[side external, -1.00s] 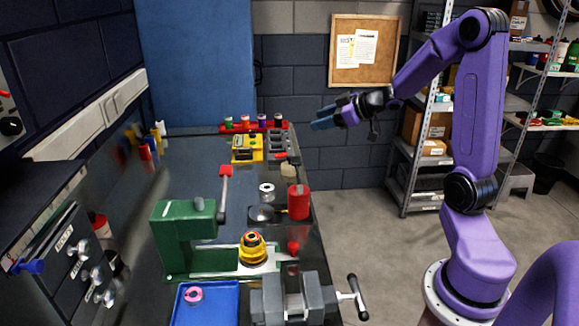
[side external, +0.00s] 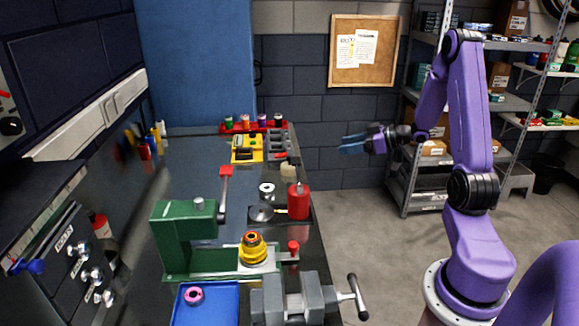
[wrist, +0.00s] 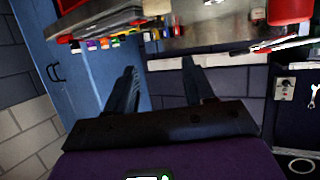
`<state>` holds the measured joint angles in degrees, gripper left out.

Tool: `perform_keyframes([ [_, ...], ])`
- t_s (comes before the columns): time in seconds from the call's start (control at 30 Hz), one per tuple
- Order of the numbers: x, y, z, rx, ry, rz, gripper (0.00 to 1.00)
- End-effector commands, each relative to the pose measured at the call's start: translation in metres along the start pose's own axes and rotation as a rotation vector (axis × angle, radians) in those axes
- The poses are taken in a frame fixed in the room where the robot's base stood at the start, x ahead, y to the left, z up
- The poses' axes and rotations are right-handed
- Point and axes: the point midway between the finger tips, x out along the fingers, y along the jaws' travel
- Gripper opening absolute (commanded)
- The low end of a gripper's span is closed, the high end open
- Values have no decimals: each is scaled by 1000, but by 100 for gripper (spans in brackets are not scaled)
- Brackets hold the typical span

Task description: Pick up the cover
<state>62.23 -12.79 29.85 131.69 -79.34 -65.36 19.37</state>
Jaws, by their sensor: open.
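My gripper (side external: 353,144) is open and empty, in the air right of the bench and clear of everything on it. In the wrist view its two dark fingers (wrist: 160,82) stand apart with nothing between them. I cannot tell for sure which thing is the cover. Candidates in the side view are a shallow grey dished piece (side external: 261,213) beside the red can, a yellow stepped part (side external: 253,248) on the green press's base, and a pink ring (side external: 193,295) in the blue tray. None of these is clear in the wrist view.
A green press (side external: 183,235), a red can (side external: 298,202), a grey vise (side external: 292,300) and a blue tray (side external: 222,312) crowd the bench's near half. A red rack (side external: 238,127) stands at the far end. Shelving (side external: 408,185) stands behind my arm.

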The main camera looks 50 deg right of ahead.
Motion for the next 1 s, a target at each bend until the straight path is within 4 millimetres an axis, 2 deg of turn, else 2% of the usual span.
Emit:
perform_keyframes([
  [0.17,24,-2,1,0,-1,-6,53],
  [0.6,104,-2,1,-1,-1,-4,53],
  [1.0,137,-2,2,-1,-2,-4,53],
])
